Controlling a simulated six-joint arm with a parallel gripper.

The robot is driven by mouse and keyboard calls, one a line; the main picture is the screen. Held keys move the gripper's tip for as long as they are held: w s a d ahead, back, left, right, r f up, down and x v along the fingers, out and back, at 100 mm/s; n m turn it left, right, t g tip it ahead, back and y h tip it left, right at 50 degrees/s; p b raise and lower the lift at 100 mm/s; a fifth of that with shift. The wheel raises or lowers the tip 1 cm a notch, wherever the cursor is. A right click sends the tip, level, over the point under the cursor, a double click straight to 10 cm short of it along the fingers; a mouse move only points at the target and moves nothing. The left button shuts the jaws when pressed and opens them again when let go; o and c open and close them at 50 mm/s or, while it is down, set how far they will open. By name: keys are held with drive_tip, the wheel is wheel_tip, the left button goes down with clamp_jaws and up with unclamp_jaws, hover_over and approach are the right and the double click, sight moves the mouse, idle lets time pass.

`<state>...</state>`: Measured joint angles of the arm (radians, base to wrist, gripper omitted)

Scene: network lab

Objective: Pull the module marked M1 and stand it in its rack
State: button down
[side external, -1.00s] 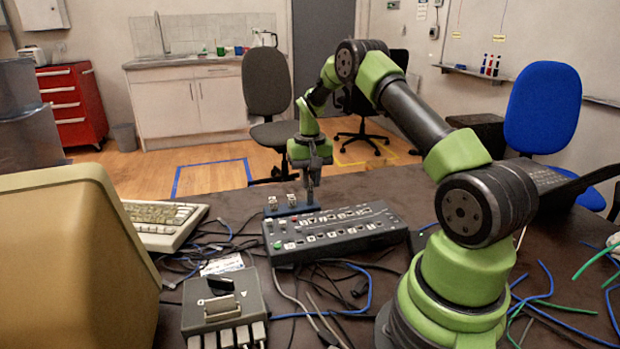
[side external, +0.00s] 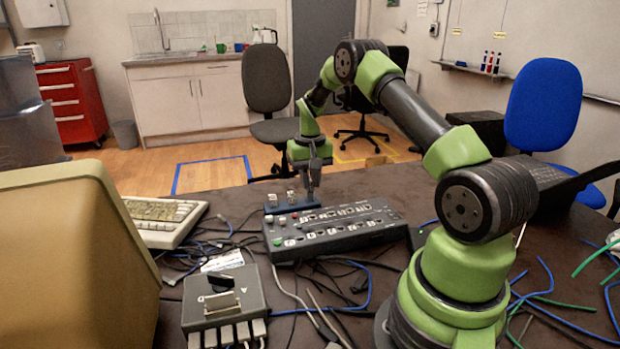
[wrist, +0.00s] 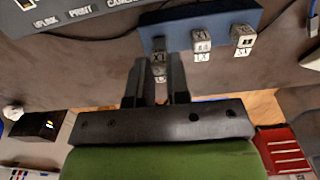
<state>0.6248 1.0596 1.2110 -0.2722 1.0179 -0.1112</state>
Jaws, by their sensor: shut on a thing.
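My gripper (side external: 311,190) points down at the right end of the blue rack (side external: 300,211). In the wrist view my gripper (wrist: 160,72) is shut on a small grey module (wrist: 159,61), with one finger on each side. Its label is too small to read surely. The held module is at the blue rack (wrist: 178,32), at the left end in this view; I cannot tell whether it is fully seated. Two similar modules, a middle one (wrist: 202,43) and an end one (wrist: 242,39), stand upright in the rack. Their markings are also unclear.
A dark control box (side external: 335,232) with rows of white-labelled slots lies just in front of the rack. A grey switch box (side external: 225,300), loose cables and a keyboard (side external: 160,222) lie to the left. The dark table is clear behind the rack.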

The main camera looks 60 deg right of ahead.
drive_tip(key=shift+f, duration=1.15)
idle(0.7)
drive_tip(key=c, duration=1)
unclamp_jaws()
drive_tip(key=shift+r, duration=0.1)
wheel_tip(320, 180, up, 10)
drive_tip(key=shift+f, duration=0.1)
drive_tip(key=s+a+r+n+t, duration=0.2)
drive_tip(key=s+a+r+t, duration=0.1)
drive_tip(key=a+r, duration=1.1)
drive_tip(key=s+a+n+t, duration=0.1)
drive_tip(key=s+a, duration=0.3)
drive_tip(key=s, duration=0.1)
drive_tip(key=s+a+r+n+t+y, duration=0.1)
drive_tip(key=s+a, duration=0.3)
drive_tip(key=s, duration=0.1)
drive_tip(key=s+a+n+t+y, duration=0.1)
drive_tip(key=s+a+t, duration=0.1)
drive_tip(key=s+a, duration=0.2)
drive_tip(key=shift+s+a+r, duration=0.15)
drive_tip(key=shift+s+r, duration=0.05)
drive_tip(key=shift+s, duration=0.25)
drive_tip(key=shift+s+a+r, duration=0.15)
drive_tip(key=shift+s, duration=0.25)
